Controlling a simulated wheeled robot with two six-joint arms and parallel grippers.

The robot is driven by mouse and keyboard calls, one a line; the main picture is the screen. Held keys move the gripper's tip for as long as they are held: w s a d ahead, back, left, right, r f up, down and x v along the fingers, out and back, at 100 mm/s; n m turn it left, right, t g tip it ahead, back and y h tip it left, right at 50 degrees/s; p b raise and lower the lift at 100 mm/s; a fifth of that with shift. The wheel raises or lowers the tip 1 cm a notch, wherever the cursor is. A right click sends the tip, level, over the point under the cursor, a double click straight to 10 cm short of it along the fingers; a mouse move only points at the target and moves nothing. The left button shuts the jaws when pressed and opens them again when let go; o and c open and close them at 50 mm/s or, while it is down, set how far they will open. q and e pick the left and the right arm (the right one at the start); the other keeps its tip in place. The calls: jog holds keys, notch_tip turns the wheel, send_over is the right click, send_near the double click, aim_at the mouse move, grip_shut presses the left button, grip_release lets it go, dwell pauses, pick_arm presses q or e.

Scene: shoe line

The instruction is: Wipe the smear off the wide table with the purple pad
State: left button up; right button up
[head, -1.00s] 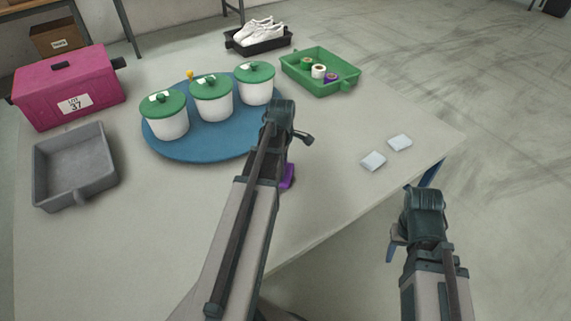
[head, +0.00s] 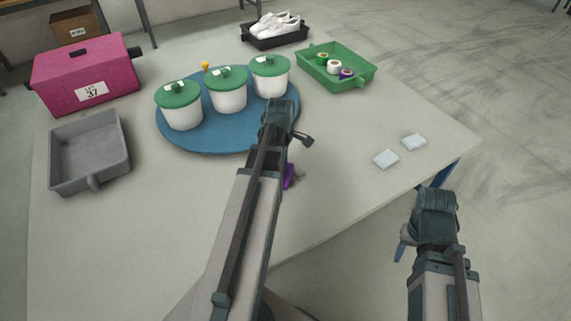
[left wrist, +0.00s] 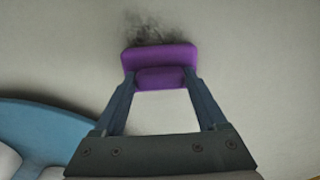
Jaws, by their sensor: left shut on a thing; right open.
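The purple pad (left wrist: 160,58) is held between the fingers of my left gripper (left wrist: 162,78), low over the wide table (head: 130,235). In the head view the pad (head: 288,176) shows only partly beside my left arm, which hides the rest. A dark grey smear (left wrist: 148,28) lies on the table just beyond the pad in the left wrist view; the pad's edge borders it and may cover some of it. A bit of the smear (head: 298,174) also shows right of the pad in the head view. My right gripper (head: 402,245) is open and empty off the table's front right edge.
A blue round mat (head: 190,140) with three white pots with green lids (head: 228,92) stands just behind. A grey tray (head: 90,185) and pink box (head: 88,75) are left. A green tray (head: 340,78) and two pale squares (head: 386,159) are right. The front left table is bare.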

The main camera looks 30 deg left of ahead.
pick_arm(q)
jog(key=shift+s+a, duration=0.25)
jog(key=shift+s, duration=0.25)
jog(key=shift+s+a, duration=0.2)
jog(key=shift+s, duration=0.3)
jog(key=shift+s, duration=0.1)
jog(key=shift+s+a+f, duration=0.1)
jog(key=shift+s+a, duration=0.25)
jog(key=shift+s, duration=0.4)
jog(key=shift+s+a, duration=0.35)
jog(key=shift+s, duration=0.35)
jog(key=shift+w, duration=0.1)
jog(key=shift+w+d, duration=0.3)
jog(key=shift+w, duration=0.4)
jog(key=shift+w+d, duration=0.3)
jog(key=shift+w, duration=0.35)
jog(key=shift+w+d, duration=0.45)
jog(key=shift+w, duration=0.45)
jog(key=shift+w+d, duration=0.4)
jog(key=shift+w, duration=0.45)
jog(key=shift+w, duration=0.1)
